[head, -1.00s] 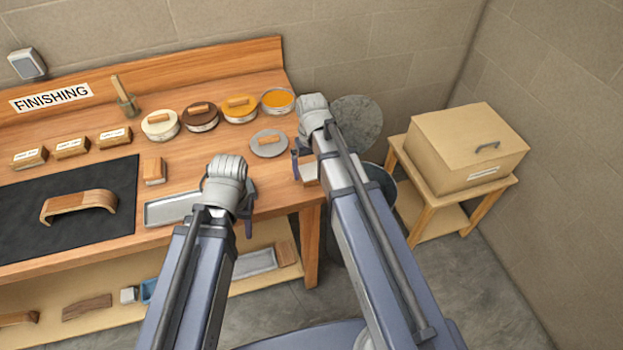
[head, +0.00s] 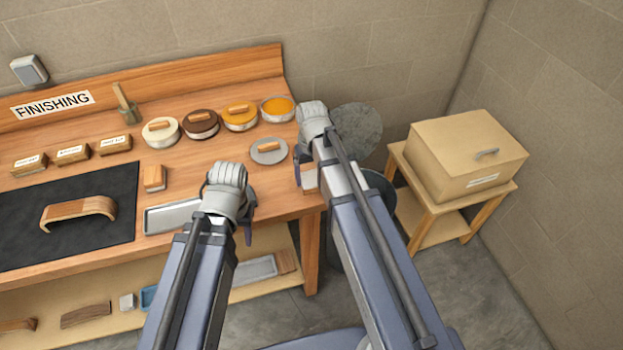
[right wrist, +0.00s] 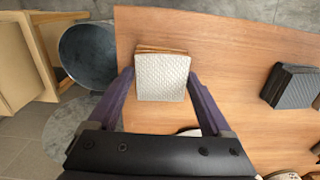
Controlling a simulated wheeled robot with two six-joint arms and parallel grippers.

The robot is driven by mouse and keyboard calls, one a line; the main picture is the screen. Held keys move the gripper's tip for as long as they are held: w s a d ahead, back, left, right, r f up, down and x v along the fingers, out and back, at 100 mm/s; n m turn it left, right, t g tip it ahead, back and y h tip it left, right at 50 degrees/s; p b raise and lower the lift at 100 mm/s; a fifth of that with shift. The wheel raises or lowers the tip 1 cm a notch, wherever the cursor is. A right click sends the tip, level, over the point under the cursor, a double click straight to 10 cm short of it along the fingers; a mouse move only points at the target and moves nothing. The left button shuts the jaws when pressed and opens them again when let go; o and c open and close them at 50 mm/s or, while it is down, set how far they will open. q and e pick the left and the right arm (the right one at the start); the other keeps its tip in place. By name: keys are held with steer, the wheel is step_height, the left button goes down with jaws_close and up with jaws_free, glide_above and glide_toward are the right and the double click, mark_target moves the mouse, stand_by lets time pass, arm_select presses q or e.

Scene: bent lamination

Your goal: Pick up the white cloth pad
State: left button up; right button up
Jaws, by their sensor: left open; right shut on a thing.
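The white cloth pad (right wrist: 162,76) has a quilted top and thin brown layers along its far edge in the right wrist view. My right gripper (right wrist: 160,88) is shut on it, with one finger at each side. In the head view this gripper (head: 308,172) is at the bench's right end, and the pad (head: 311,183) is partly hidden by the arm. I cannot tell whether the pad touches the bench. My left gripper (head: 240,212) is open beside the metal tray (head: 172,216), and its fingers are mostly hidden by my wrist.
Several round tins (head: 201,124) and a grey disc with a wooden handle (head: 268,151) are on the bench (head: 215,160). A bent wood piece (head: 78,212) lies on a black mat (head: 30,239). A bin (right wrist: 88,57) and a cardboard box (head: 465,150) on a stand are to the right.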

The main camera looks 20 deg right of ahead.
mark_target(312, 179)
steer(key=shift+r, duration=0.1)
step_height(312, 179, up, 10)
steer(key=p, duration=1)
steer(key=o, duration=0.9)
steer(key=c, duration=0.6)
